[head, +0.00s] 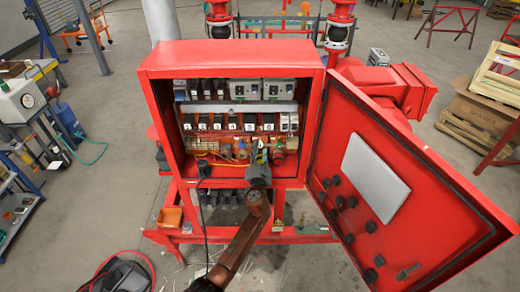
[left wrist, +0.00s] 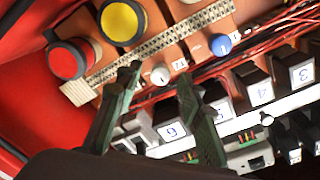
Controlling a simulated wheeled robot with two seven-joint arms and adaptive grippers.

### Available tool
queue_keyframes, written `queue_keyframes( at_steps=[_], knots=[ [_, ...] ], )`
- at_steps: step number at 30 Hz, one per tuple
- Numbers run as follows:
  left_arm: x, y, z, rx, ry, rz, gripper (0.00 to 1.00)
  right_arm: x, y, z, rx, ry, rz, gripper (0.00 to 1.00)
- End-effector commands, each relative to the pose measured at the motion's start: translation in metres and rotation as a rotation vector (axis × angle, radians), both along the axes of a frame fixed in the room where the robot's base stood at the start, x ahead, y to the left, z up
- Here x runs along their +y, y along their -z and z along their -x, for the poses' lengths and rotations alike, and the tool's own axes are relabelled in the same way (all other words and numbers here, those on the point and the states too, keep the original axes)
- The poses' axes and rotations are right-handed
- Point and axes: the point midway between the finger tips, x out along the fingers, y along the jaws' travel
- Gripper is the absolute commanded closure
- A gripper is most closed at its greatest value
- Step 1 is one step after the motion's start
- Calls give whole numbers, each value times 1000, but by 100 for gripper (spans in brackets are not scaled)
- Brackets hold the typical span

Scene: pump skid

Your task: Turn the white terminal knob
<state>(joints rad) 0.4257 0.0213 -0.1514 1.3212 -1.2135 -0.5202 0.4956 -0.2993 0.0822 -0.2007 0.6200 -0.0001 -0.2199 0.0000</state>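The small white terminal knob (left wrist: 160,75) shows in the left wrist view on an orange-brown panel strip, beside a label that seems to read 71. My left gripper (left wrist: 158,80) is open, with one dark green finger on each side of the knob in the picture. A gap shows between the knob and both fingertips; I cannot tell how far the tips are from the panel. In the head view my left gripper (head: 258,160) reaches into the lower part of the open red cabinet (head: 155,130) and hides the knob. My right gripper is not in view.
A blue knob (left wrist: 221,44) sits right of the white one; a yellow button (left wrist: 122,22) and red button (left wrist: 70,59) sit left. Numbered modules (left wrist: 171,130) and red wires lie close to the fingers. The cabinet door (head: 400,180) stands open at the right.

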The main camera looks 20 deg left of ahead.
Motion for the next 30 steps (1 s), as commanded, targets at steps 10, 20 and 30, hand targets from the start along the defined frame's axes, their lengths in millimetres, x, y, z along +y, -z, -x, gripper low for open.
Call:
queue_keyframes(
  at_steps=[10,20,30],
  knots=[
    [3,0,-8,0,-1,0,65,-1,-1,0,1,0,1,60],
    [3,0,-8,1,-1,0,83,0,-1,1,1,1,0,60],
    [3,0,-8,1,-1,1,100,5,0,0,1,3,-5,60]
  ],
)
